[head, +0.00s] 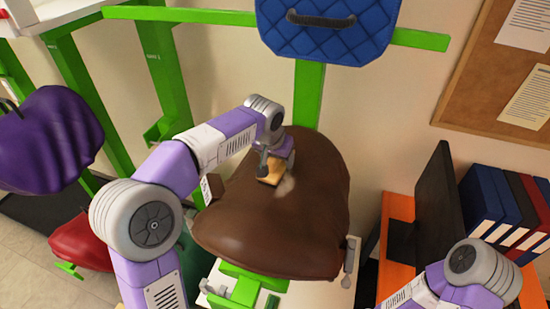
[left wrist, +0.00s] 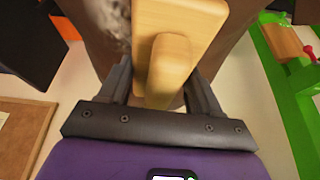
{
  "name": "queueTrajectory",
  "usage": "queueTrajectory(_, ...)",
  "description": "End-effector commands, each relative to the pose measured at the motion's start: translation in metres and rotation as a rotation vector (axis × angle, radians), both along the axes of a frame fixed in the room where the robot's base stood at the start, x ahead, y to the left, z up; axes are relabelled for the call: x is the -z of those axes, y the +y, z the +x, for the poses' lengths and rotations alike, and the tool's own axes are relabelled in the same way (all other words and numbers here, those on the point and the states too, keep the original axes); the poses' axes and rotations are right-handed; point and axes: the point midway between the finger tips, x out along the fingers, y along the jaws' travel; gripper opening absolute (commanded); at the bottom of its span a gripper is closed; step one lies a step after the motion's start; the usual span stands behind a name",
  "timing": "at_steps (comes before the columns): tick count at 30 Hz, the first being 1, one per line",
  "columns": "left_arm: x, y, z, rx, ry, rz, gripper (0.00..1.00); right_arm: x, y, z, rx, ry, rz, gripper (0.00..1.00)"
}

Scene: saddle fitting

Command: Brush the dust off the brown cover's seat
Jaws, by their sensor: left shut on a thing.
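The brown cover (head: 290,235) sits on a green stand in the middle of the head view. A small pale dusty patch (head: 286,187) shows on its seat just beside the brush; a greyish patch also shows at the top of the left wrist view (left wrist: 110,18). My left gripper (head: 275,163) is over the far part of the seat, shut on the wooden handle of a brush (head: 269,179). In the left wrist view the handle (left wrist: 170,68) is between the two fingers. The bristles are hidden, so I cannot tell whether they touch the cover. My right gripper is out of view.
A blue quilted pad (head: 328,30) hangs on a green bar behind the cover. A purple cover (head: 50,140) and a red one (head: 82,243) are at the left. A black monitor (head: 437,205) and several binders (head: 495,205) stand at the right.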

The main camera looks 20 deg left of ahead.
Motion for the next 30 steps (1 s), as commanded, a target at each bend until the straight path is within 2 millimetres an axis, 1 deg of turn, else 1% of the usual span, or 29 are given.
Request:
queueTrajectory(1, -0.001, 0.000, 0.004, -0.001, 0.002, 0.001, 0.23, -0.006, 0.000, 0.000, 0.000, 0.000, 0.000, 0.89)
queueTrajectory(3, -0.001, 0.000, 0.008, -0.001, 0.000, 0.001, 0.23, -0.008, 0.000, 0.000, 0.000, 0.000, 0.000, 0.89)
queueTrajectory(9, 0.002, -0.002, 0.011, 0.000, 0.000, 0.000, 0.23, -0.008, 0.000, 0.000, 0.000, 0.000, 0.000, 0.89)
queueTrajectory(11, 0.002, -0.005, 0.011, 0.001, 0.000, -0.001, 0.23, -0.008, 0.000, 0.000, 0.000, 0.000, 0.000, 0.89)
queueTrajectory(18, 0.002, -0.025, 0.009, 0.002, 0.002, -0.002, 0.23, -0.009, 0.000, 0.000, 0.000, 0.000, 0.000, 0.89)
queueTrajectory(21, 0.002, -0.029, 0.009, 0.001, 0.002, -0.002, 0.23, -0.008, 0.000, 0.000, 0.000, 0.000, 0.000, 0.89)
queueTrajectory(25, 0.003, -0.029, 0.002, 0.001, 0.002, -0.002, 0.23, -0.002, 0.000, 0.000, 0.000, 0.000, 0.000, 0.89)
queueTrajectory(30, 0.003, -0.027, -0.014, -0.001, 0.003, -0.001, 0.23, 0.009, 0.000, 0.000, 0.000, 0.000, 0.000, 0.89)
